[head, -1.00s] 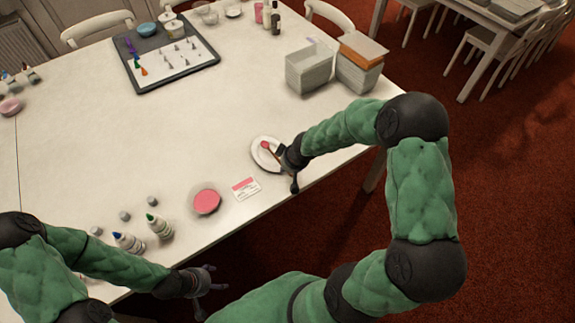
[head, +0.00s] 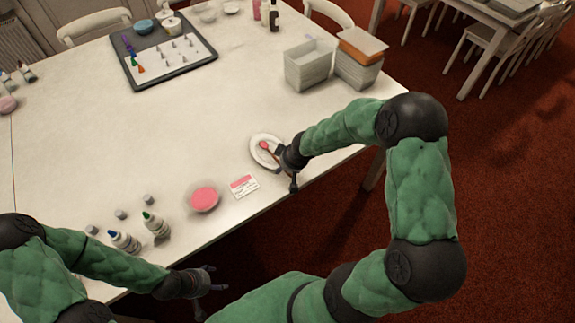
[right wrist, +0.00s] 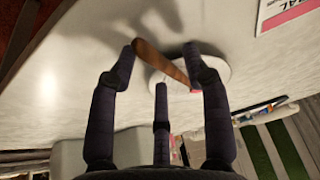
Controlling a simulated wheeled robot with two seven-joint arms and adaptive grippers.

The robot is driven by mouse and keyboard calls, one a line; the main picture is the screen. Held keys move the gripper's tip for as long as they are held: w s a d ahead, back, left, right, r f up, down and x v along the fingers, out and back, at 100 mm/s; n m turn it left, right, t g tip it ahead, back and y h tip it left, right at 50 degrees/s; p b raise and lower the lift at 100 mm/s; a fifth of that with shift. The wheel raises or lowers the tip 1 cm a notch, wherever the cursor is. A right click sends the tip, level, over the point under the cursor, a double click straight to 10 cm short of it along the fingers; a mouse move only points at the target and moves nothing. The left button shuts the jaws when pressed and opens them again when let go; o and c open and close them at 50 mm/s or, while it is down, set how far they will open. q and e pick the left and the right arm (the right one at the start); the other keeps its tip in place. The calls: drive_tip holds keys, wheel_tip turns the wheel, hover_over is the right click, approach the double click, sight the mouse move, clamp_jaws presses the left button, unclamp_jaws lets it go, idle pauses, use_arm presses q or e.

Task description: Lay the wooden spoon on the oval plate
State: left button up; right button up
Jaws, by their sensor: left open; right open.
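The white oval plate (head: 256,155) is near the right front edge of the table. The wooden spoon (head: 264,145) has a pink head over the plate and a brown handle running toward my right gripper (head: 293,172). In the right wrist view the spoon's handle (right wrist: 160,62) slants across the plate (right wrist: 212,62), its end reaching past the rim. My right gripper (right wrist: 160,80) is open, its fingers spread on both sides of the spoon. I cannot tell whether a finger touches it. My left gripper (head: 208,282) is open and empty, off the table's front edge.
A pink round dish (head: 204,199) and a pink-and-white card (head: 244,186) lie left of the plate. Grey bins (head: 308,66) stand behind the plate. The table's middle is clear.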

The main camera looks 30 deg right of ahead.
drive_tip(key=v, duration=1.2)
idle(0.3)
